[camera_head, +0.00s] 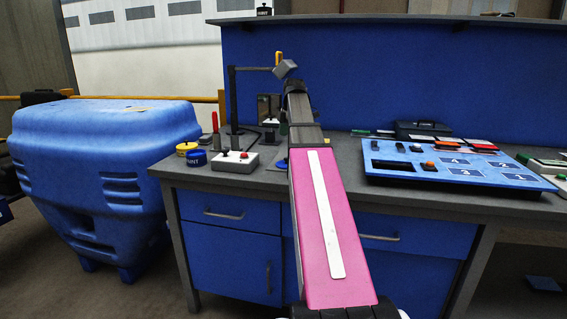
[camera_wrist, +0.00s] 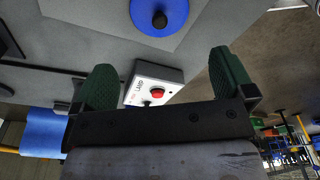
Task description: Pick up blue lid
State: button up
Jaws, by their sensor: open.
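The blue lid (camera_wrist: 143,14) is a round blue disc with a black knob, lying on a grey plate at the top edge of the wrist view, partly cut off. In the head view, a bit of blue (camera_head: 281,163) beside my pink arm appears to be the same lid, mostly hidden by the arm. My gripper (camera_wrist: 165,75) is open, with its two dark green fingers wide apart and nothing between them touching. The lid lies beyond the fingertips, apart from them. In the head view my gripper is mostly hidden behind my arm.
A switch box with a red button (camera_head: 235,161) stands left of the lid. Yellow (camera_head: 186,148) and blue (camera_head: 196,158) round pots are farther left. A dark post fixture (camera_head: 232,100) rises behind. A blue numbered panel (camera_head: 455,172) fills the bench's right side.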

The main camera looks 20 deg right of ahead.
aim_at(286, 158)
jog(key=f, duration=0.7)
jog(key=a+f, duration=0.1)
jog(key=f, duration=0.2)
jog(key=shift+f, duration=0.2)
jog(key=c, duration=0.6)
